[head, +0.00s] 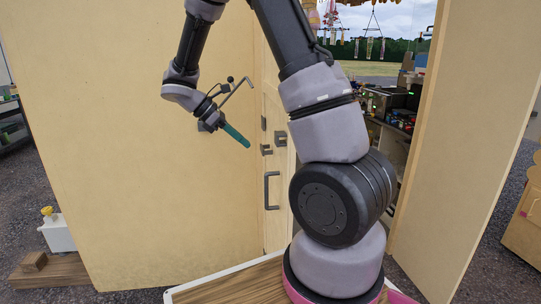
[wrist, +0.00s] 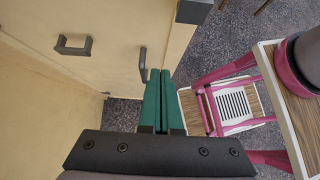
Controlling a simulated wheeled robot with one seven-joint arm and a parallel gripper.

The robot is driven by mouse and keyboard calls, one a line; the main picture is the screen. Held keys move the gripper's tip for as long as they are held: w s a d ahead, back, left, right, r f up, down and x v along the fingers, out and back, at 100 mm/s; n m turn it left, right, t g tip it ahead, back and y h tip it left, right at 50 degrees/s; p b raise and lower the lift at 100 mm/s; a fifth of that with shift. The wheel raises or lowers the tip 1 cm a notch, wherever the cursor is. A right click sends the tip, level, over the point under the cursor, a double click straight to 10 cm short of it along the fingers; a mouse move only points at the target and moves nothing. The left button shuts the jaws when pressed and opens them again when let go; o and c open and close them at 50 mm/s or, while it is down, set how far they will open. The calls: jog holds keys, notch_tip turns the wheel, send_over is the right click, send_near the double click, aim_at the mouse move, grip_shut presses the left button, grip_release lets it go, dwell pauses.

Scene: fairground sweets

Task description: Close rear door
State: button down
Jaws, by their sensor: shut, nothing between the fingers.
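The rear door (head: 276,225) is a pale wooden panel between two broad cream walls in the head view, partly hidden by my arm. It stands open at an angle, with a gap on its right. A dark bar handle (head: 267,190) and small dark fittings (head: 266,150) are on it. In the wrist view, a bar handle (wrist: 142,62) and another dark handle (wrist: 73,45) show on cream surfaces. My gripper (head: 245,143) has teal fingers, shut and empty, in front of the left wall and left of the door's handle. The fingers also show in the wrist view (wrist: 160,72); contact is unclear.
A broad cream wall (head: 130,140) fills the left and another panel (head: 485,130) stands at the right. Dark goods (head: 395,105) show through the gap. Gravel (wrist: 240,40) shows beyond the door.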

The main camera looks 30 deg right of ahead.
aim_at(282, 162)
jog(key=shift+s+d+f, duration=0.45)
jog(key=shift+d+f, duration=0.4)
jog(key=shift+d, duration=0.65)
jog(key=shift+s+d+f, duration=0.4)
jog(key=shift+d+f, duration=0.5)
jog(key=shift+d, duration=0.6)
jog(key=shift+s+d+f, duration=0.45)
jog(key=shift+d+f, duration=0.4)
jog(key=shift+d, duration=0.65)
